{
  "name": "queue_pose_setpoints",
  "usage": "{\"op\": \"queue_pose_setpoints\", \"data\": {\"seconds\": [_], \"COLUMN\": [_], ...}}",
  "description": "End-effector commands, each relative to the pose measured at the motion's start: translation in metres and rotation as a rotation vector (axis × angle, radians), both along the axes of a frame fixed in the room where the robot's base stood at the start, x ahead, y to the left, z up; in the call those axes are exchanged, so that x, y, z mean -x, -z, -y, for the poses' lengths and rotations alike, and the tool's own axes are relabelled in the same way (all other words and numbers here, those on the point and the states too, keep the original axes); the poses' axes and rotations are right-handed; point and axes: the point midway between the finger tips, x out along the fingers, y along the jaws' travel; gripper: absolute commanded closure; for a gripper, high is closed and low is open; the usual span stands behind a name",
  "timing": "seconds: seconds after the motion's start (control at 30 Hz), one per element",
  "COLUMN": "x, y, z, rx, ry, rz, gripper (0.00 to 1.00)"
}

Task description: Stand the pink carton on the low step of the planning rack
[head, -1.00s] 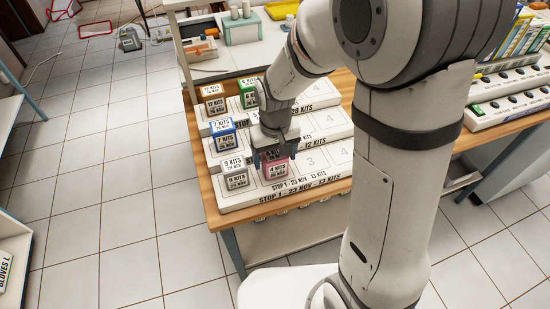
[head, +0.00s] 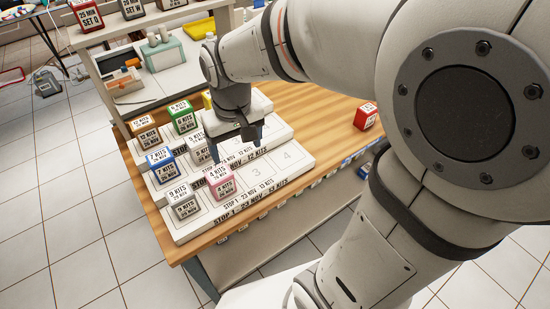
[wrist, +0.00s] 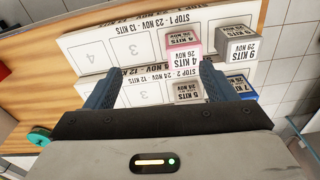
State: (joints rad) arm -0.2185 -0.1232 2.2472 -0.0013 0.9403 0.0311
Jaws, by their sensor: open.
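The pink carton (head: 221,183), labelled 4 KITS 26 NOV, stands upright on the low step (head: 262,168) of the planning rack, beside a grey 9 KITS carton (head: 183,205). In the wrist view the pink carton (wrist: 183,50) sits on the place left of the grey carton (wrist: 236,45). My gripper (head: 236,148) is open and empty, above the rack and behind the pink carton. In the wrist view its fingers (wrist: 158,82) are spread wide, the right one close to the carton's corner; I cannot tell whether they touch.
Blue (head: 161,163), brown (head: 146,132), green (head: 182,117) and white (head: 199,148) cartons stand on the rack. A red carton (head: 365,116) is on the wooden table (head: 318,112) to the right. Low-step places 3 and 4 are bare.

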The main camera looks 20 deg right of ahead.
Motion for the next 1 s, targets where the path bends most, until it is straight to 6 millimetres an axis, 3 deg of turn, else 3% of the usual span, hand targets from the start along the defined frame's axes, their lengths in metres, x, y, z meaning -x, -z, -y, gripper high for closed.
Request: {"op": "queue_pose_setpoints", "data": {"seconds": [0.1,0.2,0.4,1.0], "x": [0.033,0.057,0.085,0.089], "y": [-0.012,-0.015,-0.014,-0.013], "z": [0.034,0.053,0.072,0.074], "rx": [-0.010,-0.011,-0.010,-0.010], "ry": [0.074,0.124,0.179,0.186], "rz": [0.063,0.104,0.151,0.157], "gripper": [0.22,0.22,0.22,0.22]}}
